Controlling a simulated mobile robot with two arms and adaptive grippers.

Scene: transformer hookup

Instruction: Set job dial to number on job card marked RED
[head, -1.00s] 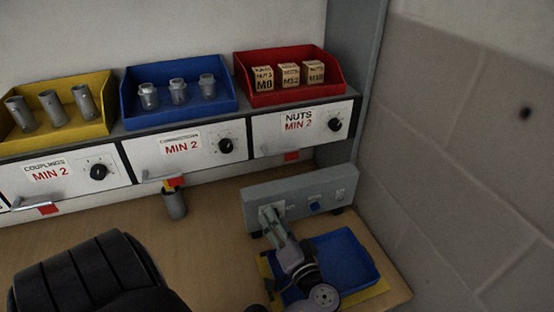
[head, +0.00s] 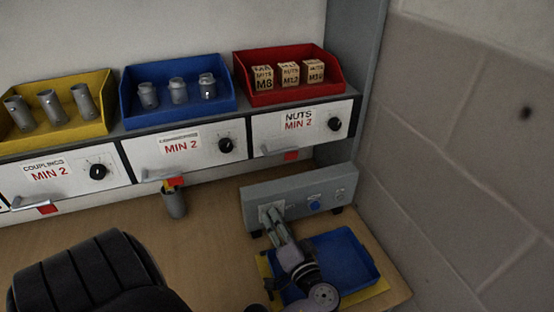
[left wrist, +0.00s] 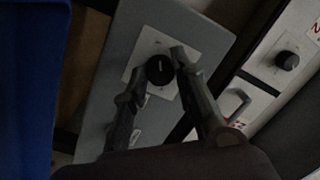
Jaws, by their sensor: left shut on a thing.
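The grey control box (head: 262,190) stands at the back right of the bench. A black dial (left wrist: 160,70) on a white plate at the left end of its face shows in the left wrist view. My left gripper (head: 268,213) reaches the box from the front; its fingers are on either side of that dial and shut on it. In the head view the gripper hides the dial. The dial's setting is too dark and small to read. I cannot make out a job card marked RED. My right gripper is not in view.
A blue tray (head: 371,269) on a yellow mat lies under my left arm, near a block wall (head: 460,170). A grey cup (head: 174,203) with red and yellow pieces stands left of the box. Drawers with dials (head: 226,145) and yellow, blue and red bins (head: 340,75) are above.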

